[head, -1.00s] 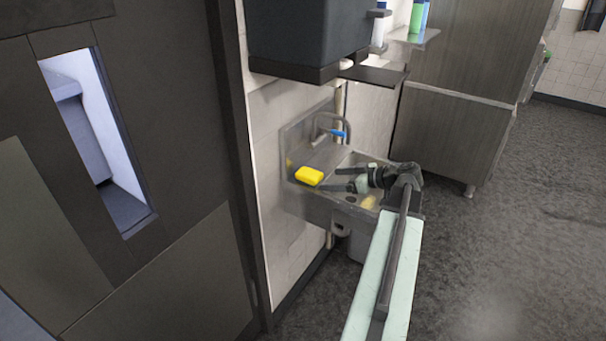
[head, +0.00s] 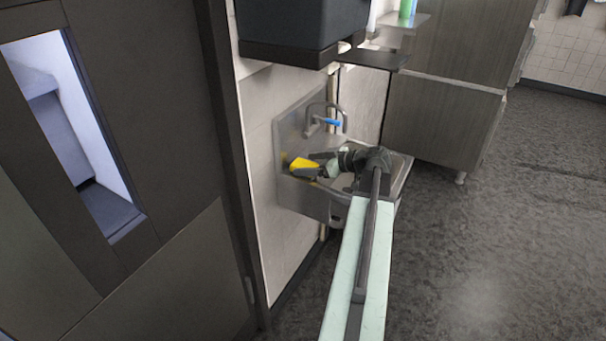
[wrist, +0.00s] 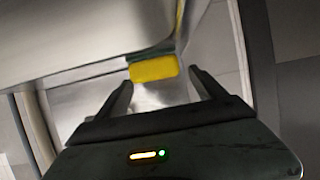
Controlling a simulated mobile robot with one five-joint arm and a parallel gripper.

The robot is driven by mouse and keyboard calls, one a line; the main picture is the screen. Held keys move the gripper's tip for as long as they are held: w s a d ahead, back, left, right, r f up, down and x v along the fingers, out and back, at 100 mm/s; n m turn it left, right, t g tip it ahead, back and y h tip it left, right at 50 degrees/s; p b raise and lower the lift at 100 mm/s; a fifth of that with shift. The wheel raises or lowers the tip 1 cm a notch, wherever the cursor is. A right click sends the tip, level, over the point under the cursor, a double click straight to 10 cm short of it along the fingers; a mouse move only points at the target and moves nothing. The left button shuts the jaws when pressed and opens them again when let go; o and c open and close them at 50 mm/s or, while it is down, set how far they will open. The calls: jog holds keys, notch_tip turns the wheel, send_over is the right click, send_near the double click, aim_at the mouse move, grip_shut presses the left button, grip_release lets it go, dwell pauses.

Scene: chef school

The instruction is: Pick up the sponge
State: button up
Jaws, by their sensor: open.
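The yellow sponge (head: 303,165) rests on the left ledge of the metal sink (head: 290,137), close to the wall. In the wrist view the sponge (wrist: 154,69) lies just past and between my fingertips. My gripper (head: 303,168) reaches over the sink from the right, with its fingers at the sponge. In the wrist view my gripper (wrist: 160,80) is open, one finger on each side of the sponge. I cannot tell whether either finger touches it. Part of the sponge is covered by a finger in the head view.
A faucet with a blue handle (head: 331,122) stands at the back of the sink. A dark box (head: 300,25) hangs on the wall above. A dark door (head: 130,190) is at the left. The floor (head: 490,240) on the right is clear.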

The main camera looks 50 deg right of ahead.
jog(key=x, duration=0.2)
jog(key=shift+w+f, duration=0.2)
jog(key=shift+f, duration=0.05)
jog(key=shift+r, duration=0.1)
jog(key=c, duration=1.4)
jog(key=shift+c, duration=0.2)
